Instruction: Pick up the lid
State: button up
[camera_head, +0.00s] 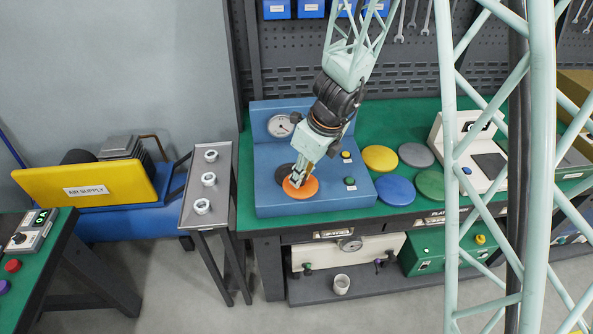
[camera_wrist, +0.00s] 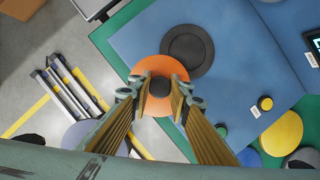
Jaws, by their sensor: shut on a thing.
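The lid is an orange disc (camera_head: 306,190) with a dark round knob, seen over the front part of the blue test station (camera_head: 335,203). In the wrist view the orange lid (camera_wrist: 149,72) has its dark knob (camera_wrist: 160,88) between my fingertips. My gripper (camera_head: 297,181) points down and is shut on the knob. A dark round seat (camera_wrist: 187,49) on the blue station shows beside the lid and is partly hidden in the head view (camera_head: 284,171). I cannot tell whether the lid touches the station or is just above it.
Yellow (camera_head: 380,158), grey (camera_head: 416,155), blue (camera_head: 395,190) and green (camera_head: 430,184) discs lie on the green bench to the right. A gauge (camera_head: 281,126) stands at the station's back. A narrow stand (camera_head: 222,165) with metal rings is at left.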

aim_at(303, 197)
jog(key=shift+s+d+r+b, duration=0.1)
jog(key=shift+s+d+b, duration=0.2)
jog(key=shift+s, duration=0.75)
jog(key=shift+s+d+r+b, duration=0.1)
jog(key=shift+s+d+b, duration=0.2)
jog(key=shift+s, duration=0.8)
jog(key=shift+s+d+r+b, duration=0.1)
jog(key=shift+s+d+b, duration=0.2)
jog(key=shift+s, duration=0.75)
jog(key=shift+w+a, duration=0.1)
jog(key=shift+w, duration=0.05)
